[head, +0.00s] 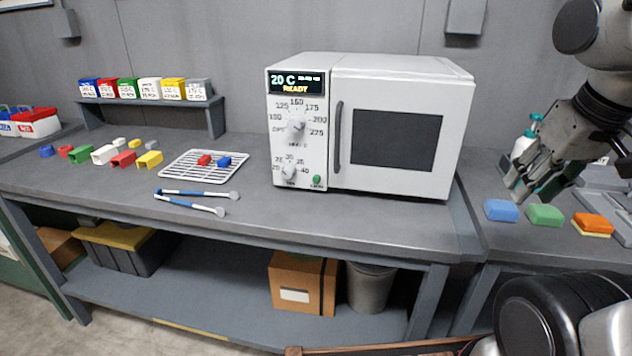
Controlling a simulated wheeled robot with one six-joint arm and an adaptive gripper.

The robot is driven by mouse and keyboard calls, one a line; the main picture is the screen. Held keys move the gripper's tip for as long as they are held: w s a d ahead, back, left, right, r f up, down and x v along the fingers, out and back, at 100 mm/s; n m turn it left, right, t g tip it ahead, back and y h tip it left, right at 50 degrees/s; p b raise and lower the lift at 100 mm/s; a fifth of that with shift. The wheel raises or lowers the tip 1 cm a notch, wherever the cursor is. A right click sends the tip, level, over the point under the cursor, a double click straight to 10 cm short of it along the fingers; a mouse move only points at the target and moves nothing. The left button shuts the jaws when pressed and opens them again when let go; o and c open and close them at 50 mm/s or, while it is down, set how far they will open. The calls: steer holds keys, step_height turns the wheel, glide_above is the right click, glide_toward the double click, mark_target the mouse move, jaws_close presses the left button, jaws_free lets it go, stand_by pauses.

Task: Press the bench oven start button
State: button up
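The white bench oven (400,125) stands on the grey bench with its door closed. Its display (297,82) reads 20 C and READY. A temperature dial (297,124) and a second, lower dial (289,173) sit on the left panel. The small green start button (317,181) is at the panel's lower right, below the door handle (338,137). My gripper (518,192) is at the right, well apart from the oven, above the sponges and pointing down and left. I cannot tell whether its fingers are apart, and I see nothing held.
A wire rack (203,177) with a red and a blue part lies left of the oven, with blue-handled tongs (197,195) before it. Several coloured parts lie further left. Blue (501,210), green (545,215) and orange (592,223) sponges lie right. Bench space before the oven is clear.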

jaws_close()
stand_by(1.1)
